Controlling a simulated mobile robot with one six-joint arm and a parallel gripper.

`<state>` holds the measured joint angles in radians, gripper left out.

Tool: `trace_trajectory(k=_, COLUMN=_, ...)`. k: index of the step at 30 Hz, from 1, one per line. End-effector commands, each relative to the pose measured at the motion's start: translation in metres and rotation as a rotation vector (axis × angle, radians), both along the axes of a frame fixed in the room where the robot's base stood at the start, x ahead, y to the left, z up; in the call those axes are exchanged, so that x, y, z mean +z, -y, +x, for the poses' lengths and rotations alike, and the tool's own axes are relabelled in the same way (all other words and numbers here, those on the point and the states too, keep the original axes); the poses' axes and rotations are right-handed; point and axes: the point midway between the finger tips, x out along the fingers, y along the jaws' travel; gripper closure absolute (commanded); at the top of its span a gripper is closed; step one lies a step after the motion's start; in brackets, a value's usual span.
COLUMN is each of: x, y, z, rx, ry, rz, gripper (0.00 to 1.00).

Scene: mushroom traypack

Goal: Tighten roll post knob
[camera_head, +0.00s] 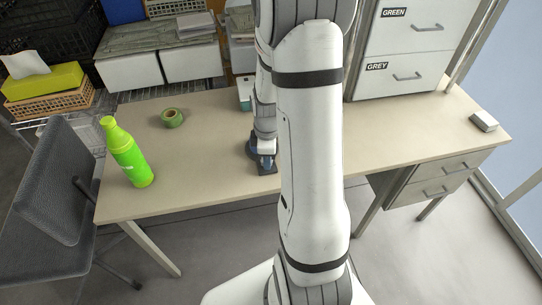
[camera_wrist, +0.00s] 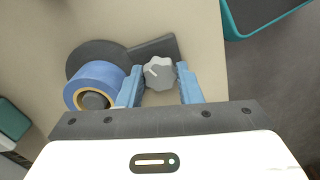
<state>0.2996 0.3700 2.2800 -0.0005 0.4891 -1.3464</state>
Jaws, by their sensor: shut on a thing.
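The grey lobed knob (camera_wrist: 160,73) shows in the wrist view, with a pale pointer line on its top. It sits on the dark flat base (camera_wrist: 154,46) of a roll holder. A blue roll (camera_wrist: 97,79) is on the round part of that holder, just left of the knob. My gripper (camera_wrist: 161,82) has its two blue fingers on either side of the knob, shut on it. In the head view my gripper (camera_head: 266,163) points down at the dark holder near the desk's front edge; the knob is hidden there.
The desk (camera_head: 205,165) carries a green bottle (camera_head: 126,155) and a green tape roll (camera_head: 172,118) to the left, and a small white block (camera_head: 484,121) at the right. Drawers labelled GREEN and GREY (camera_head: 405,55) stand behind. A chair (camera_head: 50,195) is at the left.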

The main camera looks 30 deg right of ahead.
Motion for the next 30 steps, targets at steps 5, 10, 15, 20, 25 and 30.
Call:
trace_trajectory(k=5, x=-0.0033, y=-0.0027, z=-0.0048, rx=-0.166, ry=-0.015, rz=0.005, gripper=0.91)
trace_trajectory(k=10, x=-0.0034, y=-0.0027, z=-0.005, rx=-0.328, ry=-0.016, rz=0.004, gripper=0.91)
trace_trajectory(k=15, x=-0.0035, y=-0.0027, z=-0.0053, rx=-0.49, ry=-0.016, rz=0.003, gripper=0.91)
trace_trajectory(k=20, x=-0.0036, y=-0.0027, z=-0.0055, rx=-0.642, ry=-0.017, rz=0.001, gripper=0.91)
trace_trajectory(k=25, x=-0.0036, y=-0.0026, z=-0.0055, rx=-0.804, ry=-0.017, rz=0.0, gripper=0.91)
trace_trajectory(k=30, x=-0.0035, y=-0.0025, z=-0.0055, rx=-0.965, ry=-0.017, rz=-0.001, gripper=0.91)
